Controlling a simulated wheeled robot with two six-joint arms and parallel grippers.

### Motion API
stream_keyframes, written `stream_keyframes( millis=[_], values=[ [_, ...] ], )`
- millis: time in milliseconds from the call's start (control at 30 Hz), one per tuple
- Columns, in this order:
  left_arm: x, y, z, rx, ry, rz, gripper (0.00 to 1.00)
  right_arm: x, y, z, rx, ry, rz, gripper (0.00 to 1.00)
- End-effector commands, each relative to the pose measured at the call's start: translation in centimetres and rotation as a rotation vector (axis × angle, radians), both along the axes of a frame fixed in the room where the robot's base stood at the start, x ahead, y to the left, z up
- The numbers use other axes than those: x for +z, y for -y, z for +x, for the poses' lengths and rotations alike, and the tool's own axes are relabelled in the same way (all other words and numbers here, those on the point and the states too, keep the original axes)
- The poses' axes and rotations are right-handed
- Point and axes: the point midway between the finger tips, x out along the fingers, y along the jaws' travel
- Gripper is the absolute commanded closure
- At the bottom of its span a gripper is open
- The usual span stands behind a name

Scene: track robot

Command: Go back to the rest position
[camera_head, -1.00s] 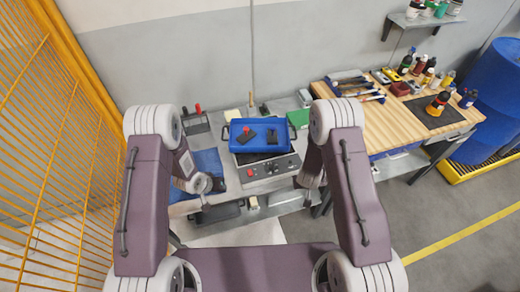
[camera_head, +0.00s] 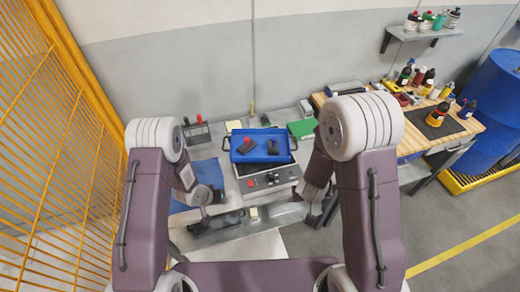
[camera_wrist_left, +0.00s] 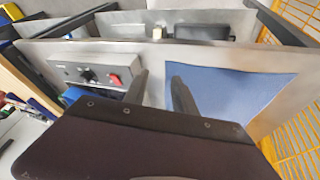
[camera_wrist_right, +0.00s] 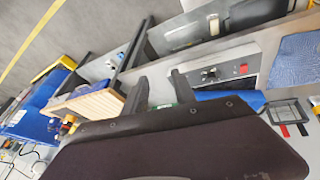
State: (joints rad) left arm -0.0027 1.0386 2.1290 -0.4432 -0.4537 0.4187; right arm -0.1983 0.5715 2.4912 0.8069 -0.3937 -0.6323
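My left gripper (camera_wrist_left: 158,85) is open and empty in the left wrist view, its two dark fingers apart. In the head view my left wrist hangs in front of the blue mat (camera_head: 205,172) at the left of the grey workbench. My right gripper (camera_wrist_right: 158,90) is also open and empty in the right wrist view, its fingers apart. In the head view the right arm is folded at the bench's right side, its fingertips mostly hidden. Both arms are bent with the elbows high.
A blue bin (camera_head: 261,157) holding dark parts stands on the bench, behind a control box (camera_head: 270,180). A wooden table (camera_head: 408,145) with bottles is at right, with blue barrels (camera_head: 495,90) beyond. A yellow mesh fence (camera_head: 55,150) runs along the left. Floor at lower right is clear.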

Motion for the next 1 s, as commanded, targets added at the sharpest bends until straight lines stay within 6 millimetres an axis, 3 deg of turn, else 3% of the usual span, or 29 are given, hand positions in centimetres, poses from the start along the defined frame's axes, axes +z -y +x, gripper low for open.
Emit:
stream_keyframes(
  millis=[400,467,567,600,700,767,867,1000],
  values=[
    [-0.2,0.0,0.0,0.000,0.000,0.000,0.67,-0.2,0.1,0.0,-0.002,-0.001,0.000,0.67],
    [0.2,0.1,0.8,-0.002,0.024,0.000,0.67,-0.4,0.4,0.3,-0.013,0.012,0.003,0.67],
    [3.6,0.2,4.3,-0.004,0.134,-0.001,0.67,0.5,1.0,1.7,-0.037,0.075,0.013,0.67],
    [6.0,0.2,5.7,0.002,0.195,-0.001,0.67,1.2,1.3,2.5,-0.040,0.115,0.018,0.67],
    [11.5,-0.7,6.7,0.051,0.277,0.022,0.67,2.9,0.9,3.6,0.009,0.174,0.059,0.67],
    [13.8,-1.6,5.7,0.080,0.283,0.050,0.67,3.6,0.2,3.5,0.040,0.179,0.100,0.67],
    [16.1,-3.0,2.4,0.122,0.241,0.098,0.67,4.3,-1.0,2.1,0.083,0.147,0.167,0.67],
    [16.6,-4.1,-5.1,0.149,0.075,0.141,0.67,4.2,-1.9,-2.2,0.110,0.006,0.226,0.67]
  ],
)
